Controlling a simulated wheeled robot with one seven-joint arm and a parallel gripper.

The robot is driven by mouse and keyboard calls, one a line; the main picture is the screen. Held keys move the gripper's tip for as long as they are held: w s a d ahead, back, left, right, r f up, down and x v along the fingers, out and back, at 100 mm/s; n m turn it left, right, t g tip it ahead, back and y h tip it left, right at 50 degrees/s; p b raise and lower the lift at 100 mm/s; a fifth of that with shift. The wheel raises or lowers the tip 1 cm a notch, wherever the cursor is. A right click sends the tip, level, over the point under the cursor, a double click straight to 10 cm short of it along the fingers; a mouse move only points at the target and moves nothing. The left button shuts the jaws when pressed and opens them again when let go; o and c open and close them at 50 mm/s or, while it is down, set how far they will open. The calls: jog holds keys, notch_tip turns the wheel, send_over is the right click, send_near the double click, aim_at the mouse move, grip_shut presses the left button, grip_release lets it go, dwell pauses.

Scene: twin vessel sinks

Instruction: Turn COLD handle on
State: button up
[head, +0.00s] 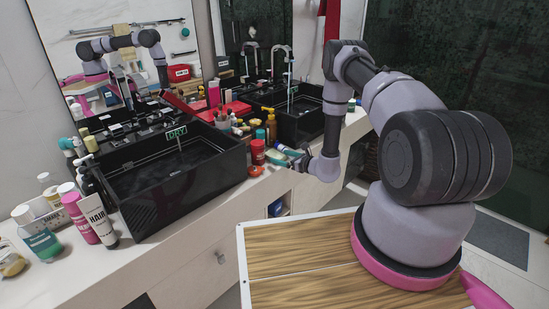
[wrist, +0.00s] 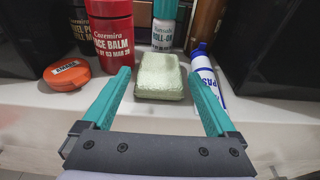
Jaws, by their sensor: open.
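Two black vessel sinks stand on the counter, the near left sink (head: 170,178) and the far right sink (head: 298,125). A tall thin faucet (head: 290,88) rises at the right sink. Dark fittings (head: 135,130) line the back of the left sink. I cannot make out a handle marked COLD in either view. My gripper (head: 283,156) is low at the counter's front, between the two sinks.
Bottles and tubes (head: 97,217) crowd the left counter end. A mirror (head: 125,55) stands behind. The front counter strip (head: 205,230) is bare.

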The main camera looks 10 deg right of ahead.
aim_at(275, 156)
jog(key=shift+x, duration=1.2)
jog(key=c, duration=1.2)
jog(key=shift+c, duration=0.2)
